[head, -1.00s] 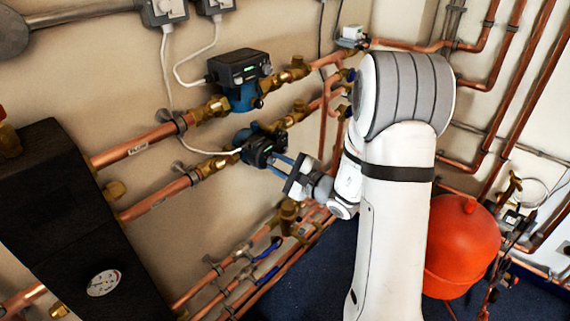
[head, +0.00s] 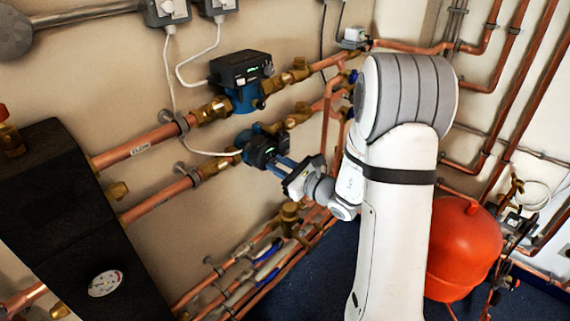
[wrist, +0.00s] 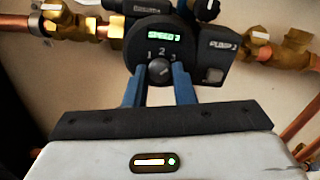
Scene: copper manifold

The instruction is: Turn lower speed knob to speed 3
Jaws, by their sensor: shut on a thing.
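The lower pump (head: 262,148) has a black round face, and in the wrist view its side panel reads "PUMP 2". The lower speed knob (wrist: 160,69) is a small dark grey dial below the marks 1, 2 and 3. A green display (wrist: 163,37) above it reads "SPEED" and a digit too blurred to be sure of. The knob's pointer seems to lean up and right, but its exact mark is unclear. My gripper (wrist: 159,76) has its two blue fingers shut on the knob, one on each side. In the head view my gripper (head: 281,167) meets the pump's front.
The upper pump (head: 241,75) sits above on a parallel copper pipe. Brass valves (wrist: 290,55) flank the lower pump. More pipes (head: 245,275) run below my gripper. A red tank (head: 465,250) stands right of my arm, and a black box (head: 75,230) is at the left.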

